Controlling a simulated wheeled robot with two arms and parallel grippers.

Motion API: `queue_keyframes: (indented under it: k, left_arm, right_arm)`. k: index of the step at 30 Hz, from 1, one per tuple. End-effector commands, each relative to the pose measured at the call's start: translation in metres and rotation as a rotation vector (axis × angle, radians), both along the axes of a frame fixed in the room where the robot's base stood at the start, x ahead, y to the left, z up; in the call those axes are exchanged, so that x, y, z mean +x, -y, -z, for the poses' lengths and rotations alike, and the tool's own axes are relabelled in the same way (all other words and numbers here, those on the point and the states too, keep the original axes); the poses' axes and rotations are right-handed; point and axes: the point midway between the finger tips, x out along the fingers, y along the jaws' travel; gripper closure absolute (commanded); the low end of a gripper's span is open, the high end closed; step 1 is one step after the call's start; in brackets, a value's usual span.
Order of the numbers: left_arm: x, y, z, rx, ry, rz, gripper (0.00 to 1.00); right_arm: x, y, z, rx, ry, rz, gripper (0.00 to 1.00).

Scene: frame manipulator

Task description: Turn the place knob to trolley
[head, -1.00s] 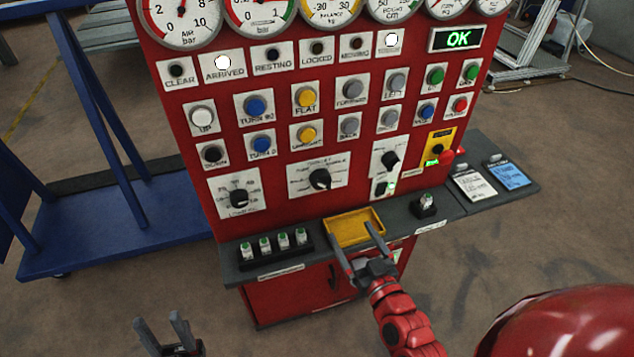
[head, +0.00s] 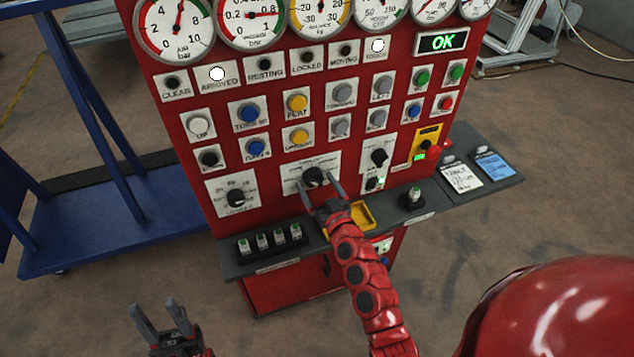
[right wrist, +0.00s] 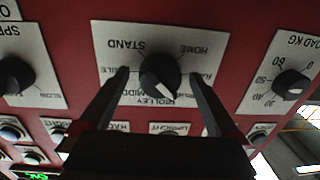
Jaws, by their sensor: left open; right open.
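The place knob (head: 314,176) is a black round knob on a white label plate in the lower middle of the red panel. In the right wrist view the knob (right wrist: 160,72) appears upside down, with words such as HOME, STAND and TROLLEY around it. Its white pointer mark slants toward the picture's lower right, near the TROLLEY lettering. My right gripper (head: 320,188) is open in front of the knob, with one finger on each side and gaps between. My left gripper (head: 155,312) is open and empty at the lower left, away from the panel.
A grey shelf (head: 290,262) below the panel holds a yellow tray (head: 362,214) and a row of green-topped pieces. A load knob (head: 236,198) and a speed knob (head: 379,157) flank the place knob. A blue trolley (head: 120,225) stands at left.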

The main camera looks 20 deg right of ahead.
Motion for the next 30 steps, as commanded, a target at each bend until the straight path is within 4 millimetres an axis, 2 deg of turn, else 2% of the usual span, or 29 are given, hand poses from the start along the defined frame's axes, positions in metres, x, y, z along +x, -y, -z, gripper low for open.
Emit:
queue_keyframes:
  k: [9, 23, 24, 30]
  left_arm:
    - [0.0, 0.0, -0.0004, 0.0, 0.0, 0.0, 0.5]
    - [0.0, 0.0, -0.0004, 0.0, 0.0, 0.0, 0.5]
    - [0.0, 0.0, -0.0004, 0.0, 0.0, 0.0, 0.5]
    - [0.0, 0.0, 0.0024, 0.0, 0.0, 0.0, 0.5]
  right_arm:
    - [0.002, -0.0003, 0.0004, -0.001, -0.001, 0.0, 0.03]
    - [0.0018, -0.0003, 0.0006, -0.001, -0.001, 0.0, 0.85]
    - [0.0018, -0.0002, 0.0006, -0.001, -0.001, 0.0, 0.88]
    - [0.0017, 0.0002, 0.0018, 0.017, -0.001, 0.001, 0.88]
